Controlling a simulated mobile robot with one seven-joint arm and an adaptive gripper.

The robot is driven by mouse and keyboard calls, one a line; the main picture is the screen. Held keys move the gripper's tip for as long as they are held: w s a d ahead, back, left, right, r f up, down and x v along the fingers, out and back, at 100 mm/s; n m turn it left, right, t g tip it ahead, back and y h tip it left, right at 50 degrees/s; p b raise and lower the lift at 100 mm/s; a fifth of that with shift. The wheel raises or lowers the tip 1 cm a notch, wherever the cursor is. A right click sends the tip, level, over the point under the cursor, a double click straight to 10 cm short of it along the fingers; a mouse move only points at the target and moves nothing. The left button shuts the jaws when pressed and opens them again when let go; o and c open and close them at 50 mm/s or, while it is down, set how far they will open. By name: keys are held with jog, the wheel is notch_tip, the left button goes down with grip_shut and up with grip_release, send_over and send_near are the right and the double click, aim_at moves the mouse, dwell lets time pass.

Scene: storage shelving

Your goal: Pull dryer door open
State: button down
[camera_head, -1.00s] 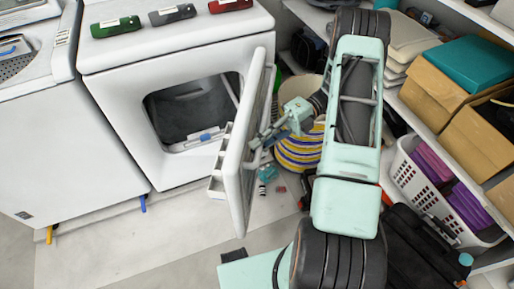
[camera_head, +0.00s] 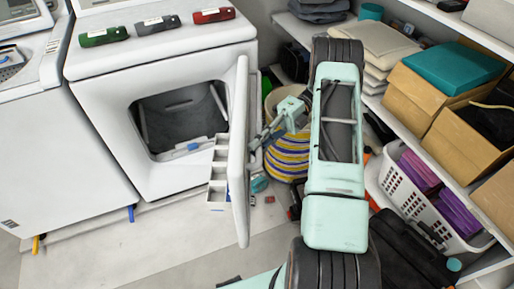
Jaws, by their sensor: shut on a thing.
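The dryer (camera_head: 110,90) is white, with its front opening showing a dark drum (camera_head: 182,120). Its door (camera_head: 238,150) is swung open and stands out from the front, seen nearly edge-on. My gripper (camera_head: 257,150) is at the outer face of the door, at about mid-height, on the side away from the drum. It is shut on the door's edge or handle; the exact contact is partly hidden by the door. My pale green arm reaches in from the lower right.
Shelves with cardboard boxes (camera_head: 430,95) and a white basket (camera_head: 425,195) line the right side, close to my arm. A striped basket (camera_head: 288,158) stands behind my gripper. Three bottles (camera_head: 157,25) lie on the dryer. The floor (camera_head: 120,245) in front is clear.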

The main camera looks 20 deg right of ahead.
jog(key=shift+r, duration=0.1)
dwell(0.3)
jog(key=c, duration=2.2)
grip_release()
